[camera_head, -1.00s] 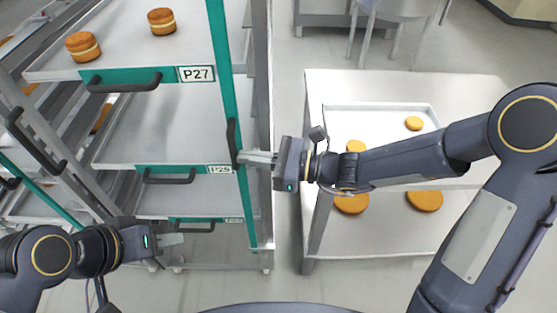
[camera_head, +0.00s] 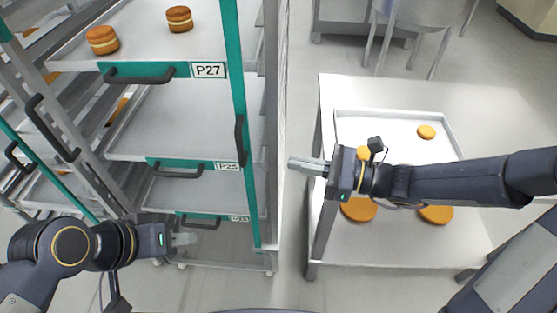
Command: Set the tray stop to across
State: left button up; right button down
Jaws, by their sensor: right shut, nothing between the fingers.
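A teal upright bar (camera_head: 234,75) with a black handle (camera_head: 240,140) runs down the right front of the tray rack. It looks like the tray stop, and it stands near the rack's right post. My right gripper (camera_head: 300,165) is shut and empty, to the right of the handle and apart from it. My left gripper (camera_head: 184,240) is low in front of the rack, near the lowest handle; its fingers are too small to judge. Trays labelled P27 (camera_head: 208,70) and P25 (camera_head: 227,166) sit in the rack, left of the bar.
Two filled rounds (camera_head: 180,19) (camera_head: 102,40) lie on the top visible tray. A metal table (camera_head: 475,95) at right holds a white tray (camera_head: 390,113) with several orange rounds. A grey floor gap lies between rack and table. Another rack section with black handles (camera_head: 52,127) is at left.

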jog(key=d, duration=0.2)
jog(key=s+d, duration=0.1)
jog(key=d, duration=0.1)
jog(key=shift+d, duration=0.2)
dwell(0.3)
